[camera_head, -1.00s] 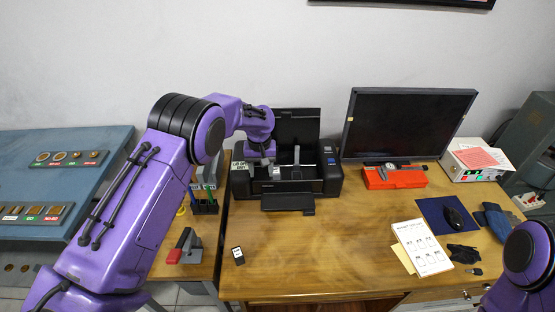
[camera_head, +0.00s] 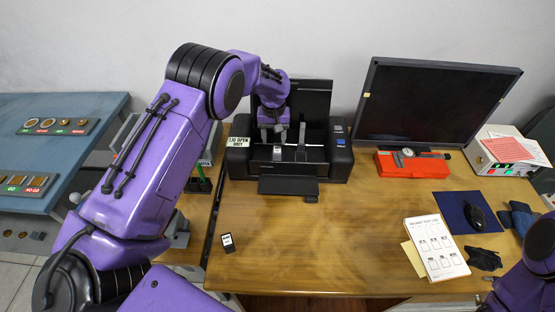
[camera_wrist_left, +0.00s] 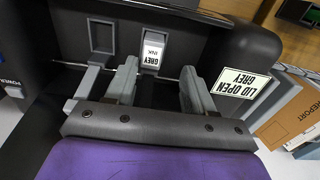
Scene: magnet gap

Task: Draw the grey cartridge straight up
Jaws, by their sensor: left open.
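The black printer (camera_head: 334,165) stands open at the back of the desk. The grey cartridge (camera_wrist_left: 152,52), labelled GREY INK, sits in its slot in the printer; in the head view it shows small (camera_head: 277,153) below my gripper. My left gripper (camera_head: 273,132) is above the printer, fingers pointing down. In the wrist view its jaws (camera_wrist_left: 160,92) are open, one finger each side of the cartridge's line, with no visible grip on it. How deep the fingertips reach is hard to tell. My right arm is at the right edge; its gripper is out of view.
A grey upright piece (camera_head: 301,140) stands in the printer beside my gripper, near an empty-looking slot (camera_wrist_left: 101,37). The raised lid (camera_head: 312,97) is behind. A LID OPEN GREY label (camera_head: 239,142) is at the left.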

